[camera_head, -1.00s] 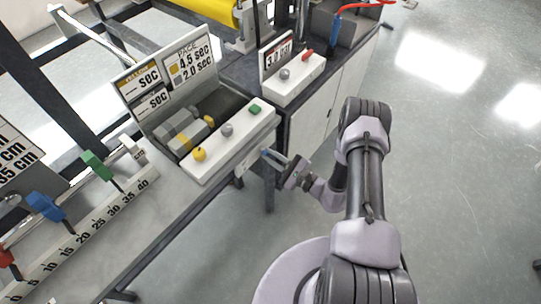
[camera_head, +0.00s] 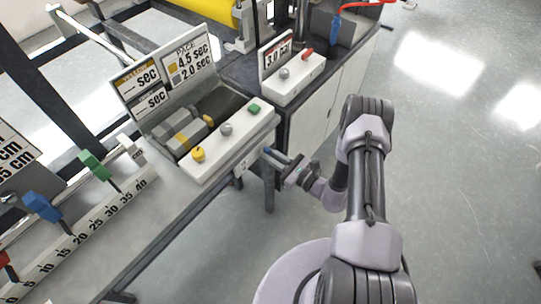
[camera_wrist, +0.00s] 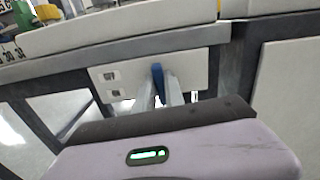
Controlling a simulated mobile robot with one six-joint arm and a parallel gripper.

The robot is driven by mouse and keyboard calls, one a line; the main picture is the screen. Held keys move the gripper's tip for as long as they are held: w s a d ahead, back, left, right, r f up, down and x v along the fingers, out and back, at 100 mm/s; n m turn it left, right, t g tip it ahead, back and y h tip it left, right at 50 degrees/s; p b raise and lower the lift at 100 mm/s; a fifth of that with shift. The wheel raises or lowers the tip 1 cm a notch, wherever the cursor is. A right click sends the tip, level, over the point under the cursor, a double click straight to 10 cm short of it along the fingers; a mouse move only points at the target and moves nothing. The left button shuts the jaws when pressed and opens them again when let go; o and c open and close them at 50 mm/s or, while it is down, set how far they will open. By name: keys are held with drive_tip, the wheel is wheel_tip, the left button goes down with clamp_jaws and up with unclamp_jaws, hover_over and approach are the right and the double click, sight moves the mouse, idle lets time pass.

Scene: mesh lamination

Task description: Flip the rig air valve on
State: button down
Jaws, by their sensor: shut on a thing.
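A white plate (camera_wrist: 195,68) with two small dark-marked labels is fixed below the rig's front edge. A blue lever (camera_wrist: 158,73) stands out from the plate, upright in the wrist view. My gripper (camera_wrist: 159,90) is shut on this lever, with one finger on each side of it. In the head view my gripper (camera_head: 279,159) reaches in from the right, just below the control box's right end. The white plate (camera_head: 241,168) shows there only in part, edge-on.
Above is a control box (camera_head: 225,150) with yellow, grey and green knobs. A smaller box (camera_head: 297,82) with a grey knob and a red lever stands behind it under a 3.0 bar sign. A table leg (camera_head: 269,190) is close to my gripper. The floor at right is clear.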

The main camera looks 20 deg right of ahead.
drive_tip(key=shift+m, duration=0.5)
drive_tip(key=c, duration=1.4)
unclamp_jaws()
drive_tip(key=shift+c, duration=0.2)
drive_tip(key=p+v, duration=0.3)
drive_tip(key=v, duration=1.4)
drive_tip(key=shift+s+d, duration=0.15)
drive_tip(key=shift+s, duration=0.05)
